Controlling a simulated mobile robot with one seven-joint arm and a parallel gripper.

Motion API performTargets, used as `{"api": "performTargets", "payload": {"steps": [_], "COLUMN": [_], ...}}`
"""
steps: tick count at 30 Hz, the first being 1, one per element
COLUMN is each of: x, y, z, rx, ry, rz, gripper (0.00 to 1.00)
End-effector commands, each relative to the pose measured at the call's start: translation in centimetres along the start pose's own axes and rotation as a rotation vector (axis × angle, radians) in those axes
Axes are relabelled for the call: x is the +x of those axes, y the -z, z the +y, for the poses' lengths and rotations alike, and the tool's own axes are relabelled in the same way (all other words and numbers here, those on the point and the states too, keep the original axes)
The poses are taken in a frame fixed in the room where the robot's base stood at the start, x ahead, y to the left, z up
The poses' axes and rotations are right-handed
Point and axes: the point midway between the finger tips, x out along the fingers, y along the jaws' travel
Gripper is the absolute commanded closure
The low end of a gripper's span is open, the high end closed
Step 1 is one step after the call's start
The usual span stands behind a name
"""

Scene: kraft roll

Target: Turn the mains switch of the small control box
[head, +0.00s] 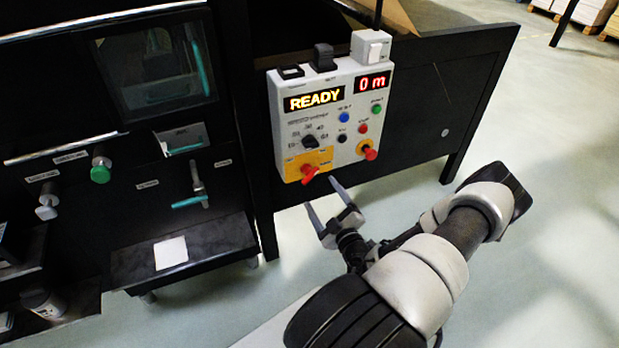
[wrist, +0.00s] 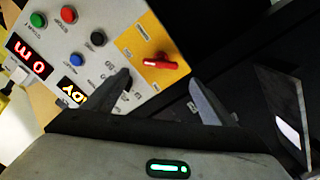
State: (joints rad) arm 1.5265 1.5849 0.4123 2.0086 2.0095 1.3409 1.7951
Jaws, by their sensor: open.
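The small control box (head: 345,97) is a pale panel with a lit READY display (head: 314,99) and a red "0 m" display (head: 373,82). Its mains switch (head: 309,172) is a red handle on a yellow plate (head: 324,157) at the lower left corner. In the wrist view the red handle (wrist: 158,62) lies roughly level across the yellow plate (wrist: 150,75). My gripper (head: 320,192) is open and empty just below the box's lower edge. In the wrist view the handle appears ahead of the gap between the fingertips (wrist: 158,78), apart from them. One finger hides part of the dial area.
A red knob (head: 368,151) stands out at the box's lower right. A dial (head: 310,141) and several coloured buttons sit above the switch. A dark machine with a green knob (head: 101,172) and a teal-handled lever (head: 196,188) stands left.

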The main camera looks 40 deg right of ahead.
Motion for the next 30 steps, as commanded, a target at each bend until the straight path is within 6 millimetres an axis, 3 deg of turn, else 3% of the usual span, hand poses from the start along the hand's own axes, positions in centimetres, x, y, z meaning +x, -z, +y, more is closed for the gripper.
{"api": "performTargets", "payload": {"steps": [6,13,18,27,30], "x": [4.9,8.6,9.7,9.9,9.9], "y": [0.0,0.0,0.0,0.1,0.1], "z": [-0.2,-0.1,0.0,0.0,0.0], "rx": [-0.003,-0.003,-0.002,-0.001,-0.001], "ry": [0.0,0.001,0.001,0.001,0.001], "rz": [0.003,0.002,0.001,0.0,0.0], "gripper": [0.22,0.22,0.22,0.22,0.39]}}
